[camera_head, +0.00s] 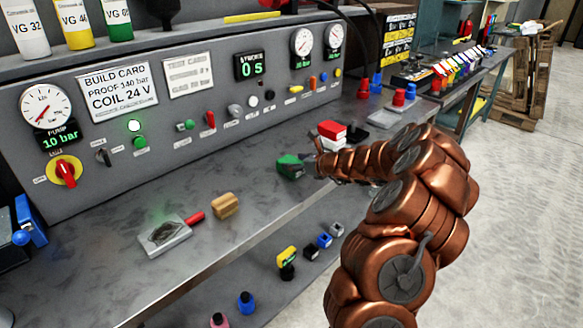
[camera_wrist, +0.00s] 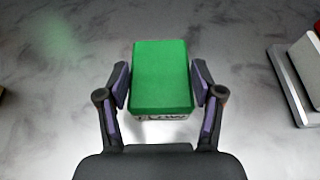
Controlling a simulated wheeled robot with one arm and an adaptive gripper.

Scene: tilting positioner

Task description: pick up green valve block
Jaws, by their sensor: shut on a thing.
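The green valve block (camera_head: 290,166) is on the grey bench top, near its front edge in the head view. In the wrist view the green valve block (camera_wrist: 162,78) fills the space between the two fingers, its green top face toward the camera and some marking on its near side. My gripper (camera_wrist: 161,88) has a finger on either side of the block and is shut on it. In the head view my gripper (camera_head: 310,163) reaches the block from the right, its fingers partly hidden. I cannot tell whether the block is clear of the bench.
A red-and-white block (camera_head: 332,131) stands just behind my gripper. A tan block (camera_head: 225,205) and a metal plate (camera_head: 165,236) with a red handle lie to the left. The control panel (camera_head: 185,135) stands along the back. Several small blocks sit on a lower level.

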